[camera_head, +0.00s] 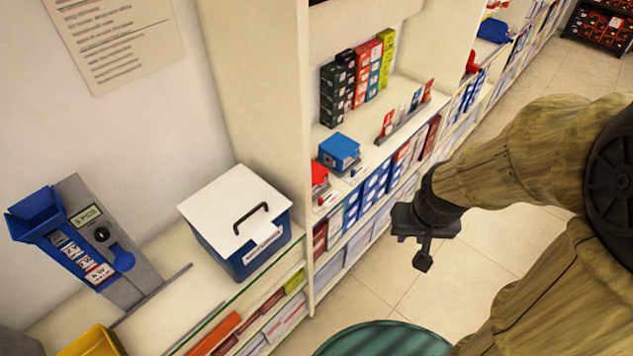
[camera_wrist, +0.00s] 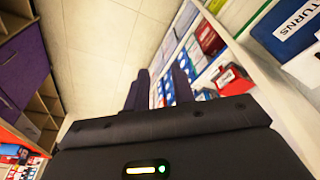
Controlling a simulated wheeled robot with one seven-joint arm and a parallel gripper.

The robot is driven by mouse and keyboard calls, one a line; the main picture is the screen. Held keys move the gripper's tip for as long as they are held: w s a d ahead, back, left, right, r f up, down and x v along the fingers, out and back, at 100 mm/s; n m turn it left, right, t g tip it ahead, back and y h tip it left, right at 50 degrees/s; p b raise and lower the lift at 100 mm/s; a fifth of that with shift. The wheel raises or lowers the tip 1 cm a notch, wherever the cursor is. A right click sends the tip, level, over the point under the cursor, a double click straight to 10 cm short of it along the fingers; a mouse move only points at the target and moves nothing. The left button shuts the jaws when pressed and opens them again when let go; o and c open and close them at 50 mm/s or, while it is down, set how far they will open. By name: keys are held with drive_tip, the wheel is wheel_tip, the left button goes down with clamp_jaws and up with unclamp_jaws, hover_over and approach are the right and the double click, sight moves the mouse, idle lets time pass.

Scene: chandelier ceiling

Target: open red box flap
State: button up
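A small red box (camera_head: 319,173) sits on the middle shelf, left of a small blue box (camera_head: 339,151). Its flap looks closed, though it is too small to be sure. In the wrist view a red box with a white label (camera_wrist: 232,80) shows right of the fingers and appears to be the same one. My gripper (camera_head: 424,249) is in front of the shelves, out over the floor, right of the red box and apart from it. In the wrist view my gripper (camera_wrist: 159,88) has its two dark fingers spread with nothing between them.
A blue box with a white lid and black handle (camera_head: 238,220) stands on the left counter; its RETURNS label shows in the wrist view (camera_wrist: 290,22). Packed shelves (camera_head: 372,190) run along the wall. A round green top (camera_head: 385,340) is below. The tiled floor (camera_head: 440,285) is clear.

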drive_tip(key=shift+s+d, duration=0.1)
drive_tip(key=w+d+f+m+t+y+b, duration=0.1)
drive_tip(key=w+f+t, duration=0.3)
drive_tip(key=w, duration=0.5)
drive_tip(key=w+f+m+t+y+b, duration=0.1)
drive_tip(key=w+f+t+y, duration=0.1)
drive_tip(key=w+f, duration=0.6)
drive_tip(key=s+a+f+m+t+y+b, duration=0.1)
drive_tip(key=a+f+m+y, duration=0.4)
drive_tip(key=y, duration=0.6)
drive_tip(key=shift+a+f+m+t, duration=0.3)
drive_tip(key=shift+f+t, duration=0.3)
drive_tip(key=shift+t, duration=0.1)
